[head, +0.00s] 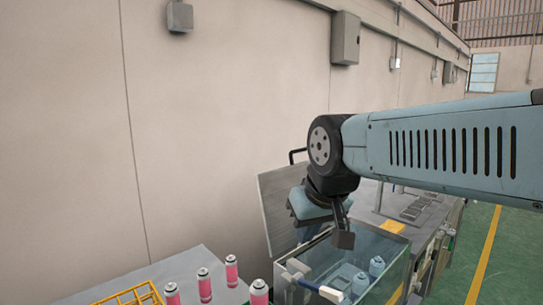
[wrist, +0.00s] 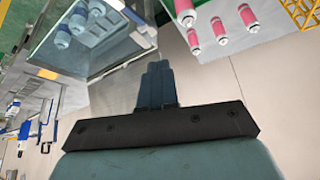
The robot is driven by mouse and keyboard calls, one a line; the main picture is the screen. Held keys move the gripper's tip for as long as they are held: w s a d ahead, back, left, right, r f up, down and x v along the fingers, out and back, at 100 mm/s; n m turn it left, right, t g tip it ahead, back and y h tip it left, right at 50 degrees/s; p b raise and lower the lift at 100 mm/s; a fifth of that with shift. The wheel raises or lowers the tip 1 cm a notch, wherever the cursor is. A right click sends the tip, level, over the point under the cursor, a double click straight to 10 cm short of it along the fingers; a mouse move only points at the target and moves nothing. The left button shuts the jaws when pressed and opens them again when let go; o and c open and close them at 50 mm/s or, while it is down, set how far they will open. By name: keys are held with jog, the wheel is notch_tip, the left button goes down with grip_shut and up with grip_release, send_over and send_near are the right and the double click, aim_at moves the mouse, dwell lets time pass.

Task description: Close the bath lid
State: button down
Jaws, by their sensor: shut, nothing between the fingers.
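The bath (head: 395,272) is a glass-walled tank below my arm in the head view, open at the top. Its lid (head: 275,205) is a grey panel standing raised and tilted at the tank's back left, with a black handle (head: 297,153) at its top. My gripper (head: 312,229) points down between the lid and the tank's open top; its fingers are partly hidden there. In the wrist view my gripper (wrist: 157,67) is shut and empty, with the bath (wrist: 103,62) at upper left. I cannot tell whether the gripper touches the lid.
Blue cans (head: 376,266) stand inside the bath. A white and blue lever-like part (head: 318,288) is at its near edge. Pink cans (head: 231,270) and a yellow rack (head: 135,296) stand on the left table. The wall is close behind; green floor (head: 510,265) is clear at right.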

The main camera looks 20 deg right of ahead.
jog(key=w+d+r+m+g+h, duration=0.1)
jog(key=w+d+r+m+g, duration=0.1)
jog(key=w+r, duration=0.65)
jog(key=w+r+m+g+h, duration=0.1)
jog(key=w+m+g+h, duration=0.15)
jog(key=w, duration=1.45)
jog(key=w+r+m+g+h, duration=0.15)
jog(key=w+m+h, duration=0.25)
jog(key=w, duration=1.3)
jog(key=s+d+f, duration=0.2)
jog(key=d+f, duration=0.4)
jog(key=d, duration=0.3)
jog(key=shift+s+f+t, duration=0.25)
jog(key=shift+f+t, duration=0.15)
